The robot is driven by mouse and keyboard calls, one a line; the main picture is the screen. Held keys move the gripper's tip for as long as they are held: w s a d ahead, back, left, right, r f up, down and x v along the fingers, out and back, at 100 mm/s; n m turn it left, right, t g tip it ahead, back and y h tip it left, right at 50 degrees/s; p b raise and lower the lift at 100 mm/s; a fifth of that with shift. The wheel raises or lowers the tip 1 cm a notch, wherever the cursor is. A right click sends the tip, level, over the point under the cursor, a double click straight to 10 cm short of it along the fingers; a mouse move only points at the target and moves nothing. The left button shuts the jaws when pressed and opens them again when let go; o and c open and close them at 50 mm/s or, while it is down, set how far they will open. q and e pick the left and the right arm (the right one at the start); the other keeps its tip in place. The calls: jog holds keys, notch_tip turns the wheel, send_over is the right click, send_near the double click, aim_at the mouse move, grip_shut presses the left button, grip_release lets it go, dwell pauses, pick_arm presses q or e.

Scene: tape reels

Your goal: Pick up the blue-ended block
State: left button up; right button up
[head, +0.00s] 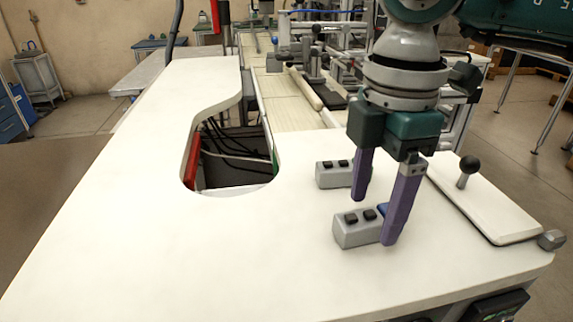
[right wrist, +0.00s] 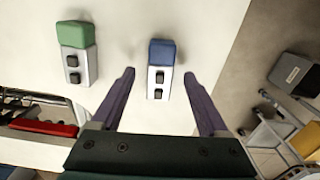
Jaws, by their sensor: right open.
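The blue-ended block is a grey block (head: 356,229) with two black buttons on top, lying on the white table near its front right. A bit of its blue end shows by the near finger in the head view. In the right wrist view the whole blue-ended block (right wrist: 161,68) shows, its blue end pointing away from my palm. My right gripper (head: 374,220) is open and points down over the table. In the right wrist view its fingertips (right wrist: 160,73) lie on either side of the blue-ended block, apart from it. My left gripper is not in view.
A white panel with a black knob (head: 467,169) is at the right. The tabletop (head: 130,230) has a cutout with cables; its left side is clear.

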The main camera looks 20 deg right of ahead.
jog(key=shift+f, duration=0.65)
grip_shut()
